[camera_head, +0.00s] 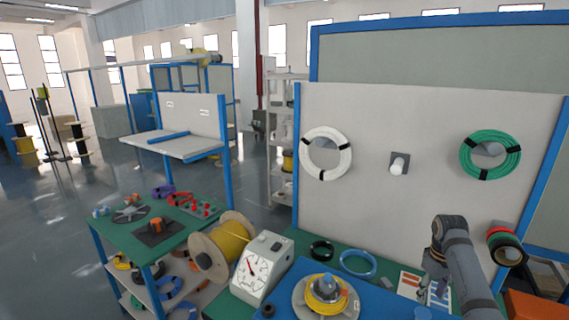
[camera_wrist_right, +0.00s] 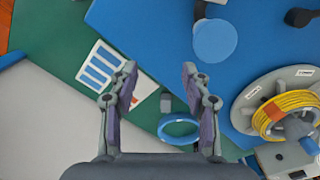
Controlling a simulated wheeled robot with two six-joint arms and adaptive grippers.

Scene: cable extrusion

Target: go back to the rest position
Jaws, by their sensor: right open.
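My right gripper (camera_head: 431,292) hangs low over the workbench at the right of the head view. In the right wrist view, its two fingers (camera_wrist_right: 160,72) are spread apart, with nothing between them. A blue cable ring (camera_head: 360,277) lies on the green bench top, left of the gripper. It also shows beyond the fingers in the right wrist view (camera_wrist_right: 180,141). A printed card (camera_wrist_right: 112,58) lies near the left finger. My left gripper is not in view.
A spool with yellow cable (camera_head: 326,300) and a dial gauge (camera_head: 262,265) stand on the bench. White (camera_head: 342,158) and green (camera_head: 466,160) coils hang on the upright panel (camera_head: 420,120). A side cart (camera_head: 110,232) stands at left, with open floor beyond it.

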